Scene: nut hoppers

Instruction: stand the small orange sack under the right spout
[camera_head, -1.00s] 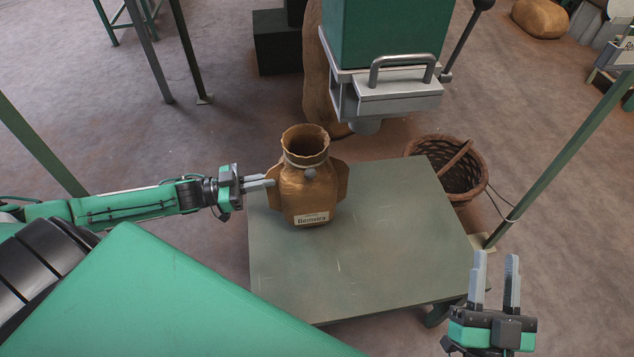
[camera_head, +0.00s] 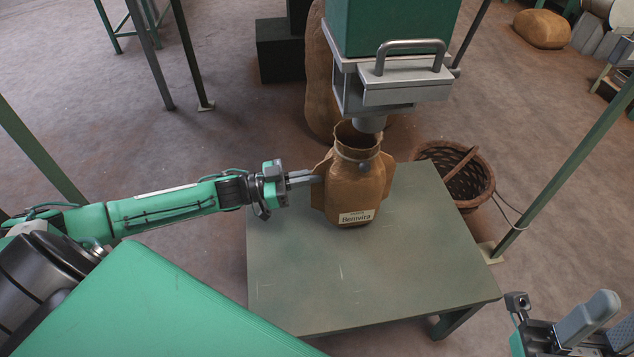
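The small orange-brown sack (camera_head: 355,185) with a pale label is upright over the far part of the table, its mouth open and tied at the neck. Whether its base touches the table is hard to tell. My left gripper (camera_head: 312,178) is shut on the sack's left side flap. The spout (camera_head: 369,124) hangs below the green hopper (camera_head: 392,25), and its lower end overlaps the sack's open mouth in the view. My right gripper (camera_head: 560,318) is empty at the lower right, its fingers apart.
The grey-green table (camera_head: 380,275) is bare in front of the sack. A wicker basket (camera_head: 470,180) stands on the floor beyond its right edge. The hopper's handled metal front (camera_head: 408,85) hangs close above the sack. A green post (camera_head: 560,175) rises at the right.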

